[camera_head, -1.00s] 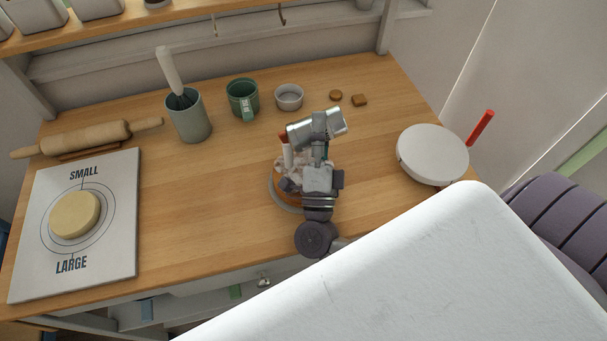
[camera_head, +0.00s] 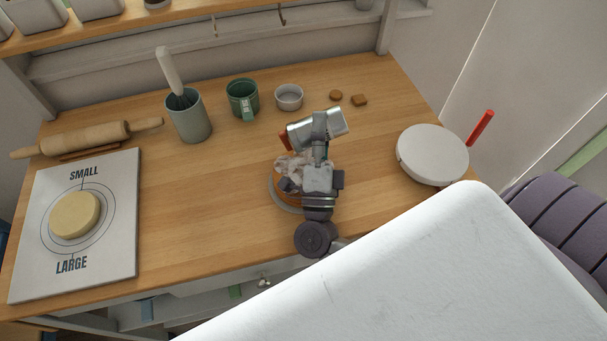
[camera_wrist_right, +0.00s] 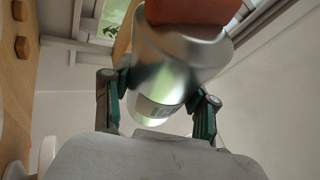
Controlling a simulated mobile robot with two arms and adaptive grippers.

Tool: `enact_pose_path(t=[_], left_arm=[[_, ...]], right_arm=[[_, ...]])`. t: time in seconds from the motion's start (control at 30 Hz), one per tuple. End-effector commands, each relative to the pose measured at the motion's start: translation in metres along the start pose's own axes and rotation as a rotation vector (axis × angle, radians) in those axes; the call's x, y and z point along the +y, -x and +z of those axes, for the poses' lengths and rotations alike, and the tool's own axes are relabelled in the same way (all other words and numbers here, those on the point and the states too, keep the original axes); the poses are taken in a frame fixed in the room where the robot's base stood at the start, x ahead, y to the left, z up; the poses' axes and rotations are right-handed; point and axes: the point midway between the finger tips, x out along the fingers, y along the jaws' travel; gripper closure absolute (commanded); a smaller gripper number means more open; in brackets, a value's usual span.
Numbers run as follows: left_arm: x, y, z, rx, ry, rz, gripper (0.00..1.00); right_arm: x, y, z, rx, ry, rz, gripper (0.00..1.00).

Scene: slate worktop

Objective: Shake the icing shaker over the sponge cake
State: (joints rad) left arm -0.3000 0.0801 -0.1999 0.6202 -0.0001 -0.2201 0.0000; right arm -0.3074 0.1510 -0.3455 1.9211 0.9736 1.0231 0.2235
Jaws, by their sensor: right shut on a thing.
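The icing shaker (camera_head: 328,126) is a silver cylinder with a red-orange end at its left. My right gripper (camera_head: 319,132) is shut on its middle and holds it lying nearly sideways above the cake. In the right wrist view the shaker (camera_wrist_right: 172,75) sits between the two fingers, its orange end at the top and a label on its side. The sponge cake (camera_head: 289,182) is brown with white icing patches on top and stands on a grey plate (camera_head: 284,206). My right gripper and wrist hide its right part. My left gripper is not in view.
A green mug (camera_head: 243,98), a small bowl (camera_head: 289,97), a utensil pot (camera_head: 188,117) and a rolling pin (camera_head: 88,137) line the back. A marked board (camera_head: 115,240) lies left.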

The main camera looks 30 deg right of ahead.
Motion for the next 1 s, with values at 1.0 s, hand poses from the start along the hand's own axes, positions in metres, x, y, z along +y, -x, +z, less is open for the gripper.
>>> enact_pose_path(t=[1.0], left_arm=[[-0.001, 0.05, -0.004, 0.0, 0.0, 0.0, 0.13]], right_arm=[[-0.046, -0.017, -0.038, 0.273, -0.502, 0.207, 0.8]])
